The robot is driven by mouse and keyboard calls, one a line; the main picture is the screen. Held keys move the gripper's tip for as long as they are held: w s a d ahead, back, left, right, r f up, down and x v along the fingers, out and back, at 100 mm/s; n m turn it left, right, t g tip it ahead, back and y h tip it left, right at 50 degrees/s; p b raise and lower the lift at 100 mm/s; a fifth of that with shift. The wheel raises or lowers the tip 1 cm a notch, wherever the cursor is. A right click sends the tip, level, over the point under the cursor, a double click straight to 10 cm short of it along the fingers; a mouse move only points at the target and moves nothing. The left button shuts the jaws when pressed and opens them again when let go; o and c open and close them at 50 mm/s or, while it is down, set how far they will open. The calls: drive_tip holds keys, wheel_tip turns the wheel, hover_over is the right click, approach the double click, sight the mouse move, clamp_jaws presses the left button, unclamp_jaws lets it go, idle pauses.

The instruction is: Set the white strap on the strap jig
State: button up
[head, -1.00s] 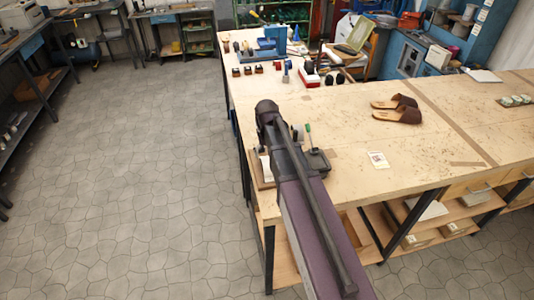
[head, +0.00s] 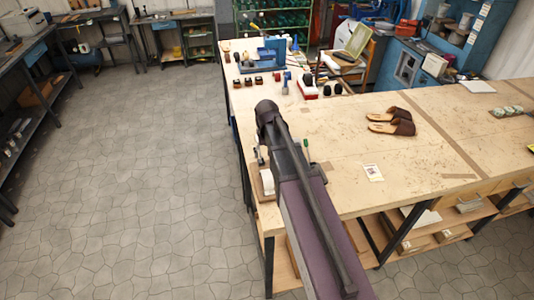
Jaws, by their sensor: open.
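A small whitish curved piece (head: 267,182) shows at the left edge of the workbench, just left of my arm, on or against a light wooden block. It may be the white strap on the strap jig, but it is too small and too covered to tell. A small grey and dark item (head: 261,156) is just behind it. My dark and purple arm reaches over this corner of the bench and covers much of it. My gripper is hidden behind the arm, so I cannot see its fingers or how they stand to the strap.
A green-topped item (head: 305,143) stands right of my arm. Small jars, red-and-white boxes and a blue tool (head: 274,47) crowd the far end. The floor at left is clear.

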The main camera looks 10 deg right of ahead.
drive_tip(key=shift+r+p, duration=0.3)
drive_tip(key=shift+r, duration=0.2)
idle(0.4)
drive_tip(key=s, duration=1.6)
drive_tip(key=shift+d, duration=0.1)
